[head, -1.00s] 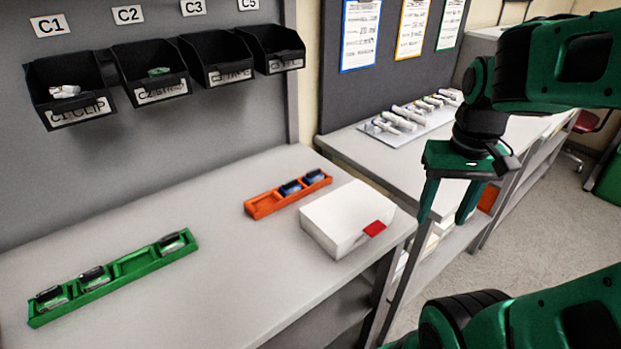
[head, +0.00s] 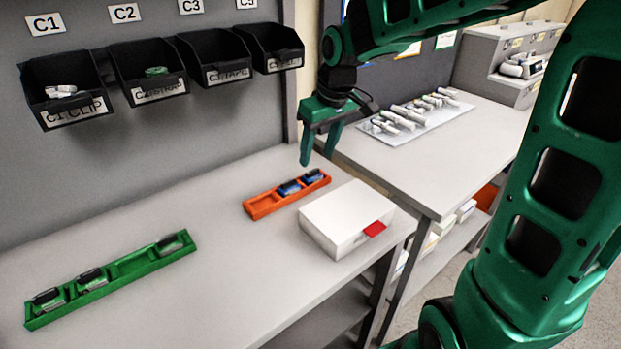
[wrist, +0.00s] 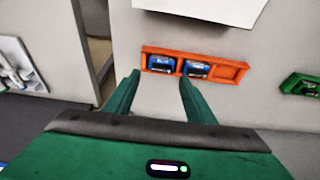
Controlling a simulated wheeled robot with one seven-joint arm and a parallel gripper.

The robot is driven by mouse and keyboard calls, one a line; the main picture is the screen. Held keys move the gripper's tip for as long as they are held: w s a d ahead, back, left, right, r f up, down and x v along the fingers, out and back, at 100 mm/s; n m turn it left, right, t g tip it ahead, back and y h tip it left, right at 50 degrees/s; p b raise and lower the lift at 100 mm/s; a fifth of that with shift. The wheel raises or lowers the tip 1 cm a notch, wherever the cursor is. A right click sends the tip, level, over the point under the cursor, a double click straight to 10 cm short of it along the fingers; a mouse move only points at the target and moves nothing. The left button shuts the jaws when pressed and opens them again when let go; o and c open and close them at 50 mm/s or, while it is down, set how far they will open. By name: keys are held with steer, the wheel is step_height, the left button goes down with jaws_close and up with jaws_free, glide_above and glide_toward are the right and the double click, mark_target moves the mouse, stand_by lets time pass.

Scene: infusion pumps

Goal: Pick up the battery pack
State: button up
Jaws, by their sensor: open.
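Two blue-and-black battery packs sit side by side in an orange tray (head: 262,207) on the near bench. In the head view one pack (head: 290,188) lies left of the other (head: 313,177), and the tray's left slot is empty. In the wrist view the packs (wrist: 160,64) (wrist: 197,69) lie just beyond my fingertips. My gripper (head: 318,158) is open and empty, fingers pointing down, above the tray's right end. Several dark-topped packs (head: 91,277) sit in a green tray (head: 122,270) at left.
A white box (head: 340,215) with a red tab stands close to the orange tray. Black bins (head: 150,72) hang on the wall behind. A second bench (head: 450,150) holds a tray of white items (head: 405,118). The bench between the coloured trays is clear.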

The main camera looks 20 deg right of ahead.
mark_target(312, 170)
steer(key=shift+x, duration=2.75)
steer(key=c, duration=0.9)
